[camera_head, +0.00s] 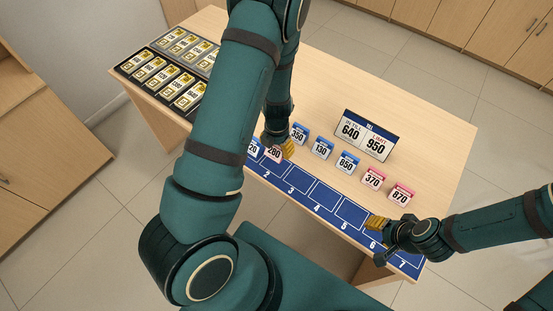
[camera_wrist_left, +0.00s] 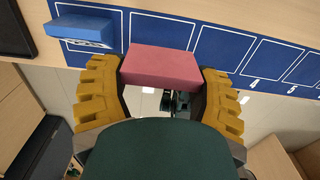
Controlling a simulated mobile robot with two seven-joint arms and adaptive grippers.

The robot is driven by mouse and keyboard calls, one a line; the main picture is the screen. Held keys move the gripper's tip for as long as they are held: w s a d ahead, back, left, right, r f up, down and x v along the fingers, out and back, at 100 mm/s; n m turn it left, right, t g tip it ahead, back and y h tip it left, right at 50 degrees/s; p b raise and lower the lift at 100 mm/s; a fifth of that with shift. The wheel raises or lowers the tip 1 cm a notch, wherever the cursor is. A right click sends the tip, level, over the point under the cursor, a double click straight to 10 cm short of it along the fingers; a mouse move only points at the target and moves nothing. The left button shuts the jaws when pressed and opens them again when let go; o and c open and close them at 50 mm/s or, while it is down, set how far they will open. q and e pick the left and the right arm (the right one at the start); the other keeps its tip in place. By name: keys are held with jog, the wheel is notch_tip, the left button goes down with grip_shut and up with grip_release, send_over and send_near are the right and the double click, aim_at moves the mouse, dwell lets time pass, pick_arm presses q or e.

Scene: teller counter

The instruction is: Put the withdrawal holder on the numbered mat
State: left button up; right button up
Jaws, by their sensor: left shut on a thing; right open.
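My left gripper (camera_head: 277,147) is shut on a pink holder reading 280 (camera_head: 274,154). In the left wrist view the pink holder (camera_wrist_left: 160,66) sits between the yellow fingers (camera_wrist_left: 160,88), over the near edge of the blue numbered mat (camera_wrist_left: 265,58). I cannot tell whether it touches the mat. The numbered mat (camera_head: 322,194) runs along the table's front edge, and my left arm hides part of it. A blue holder (camera_wrist_left: 80,28) stands on the mat, left of the pink one. My right gripper (camera_head: 378,222) is open and empty near square 6.
Blue holders 350 (camera_head: 299,133), 130 (camera_head: 322,147) and 650 (camera_head: 348,162) and pink holders 370 (camera_head: 373,178) and 870 (camera_head: 401,193) stand behind the mat. A sign (camera_head: 366,136) reads 640 and 950. A black tray (camera_head: 152,62) of notes lies far left.

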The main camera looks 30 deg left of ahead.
aim_at(277, 157)
pick_arm(q)
notch_tip(277, 157, down, 6)
jog(key=shift+f+b, duration=0.25)
jog(key=shift+b, duration=0.15)
pick_arm(e)
jog(key=shift+f, duration=0.65)
pick_arm(q)
jog(key=shift+f, duration=0.1)
pick_arm(e)
jog(key=shift+f, duration=0.1)
pick_arm(q)
jog(key=o, duration=1)
